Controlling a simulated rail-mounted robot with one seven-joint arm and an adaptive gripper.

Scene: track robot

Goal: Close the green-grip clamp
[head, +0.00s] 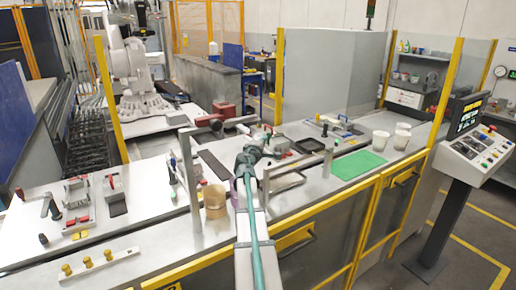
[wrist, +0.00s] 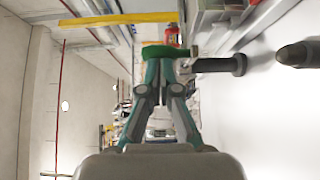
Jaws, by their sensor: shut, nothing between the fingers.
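My gripper (wrist: 163,66) has teal and grey fingers that are shut and empty. In the wrist view, a green grip (wrist: 165,51) shows right at the fingertips, partly hidden by them. I cannot tell whether they touch it. A dark bar with a round end (wrist: 222,65) lies just right of the fingertips. In the head view, my gripper (head: 247,157) is over the middle of the bench, at the end of my arm. The green-grip clamp cannot be made out clearly there, and my arm may hide part of it.
Red-based clamps (head: 76,192) stand on the bench's left part. A metal frame (head: 190,170) and a tan cup (head: 214,203) are left of my arm. A metal handle (head: 284,182), a green mat (head: 357,164) and white cups (head: 380,140) are to its right. A control panel (head: 472,145) stands far right.

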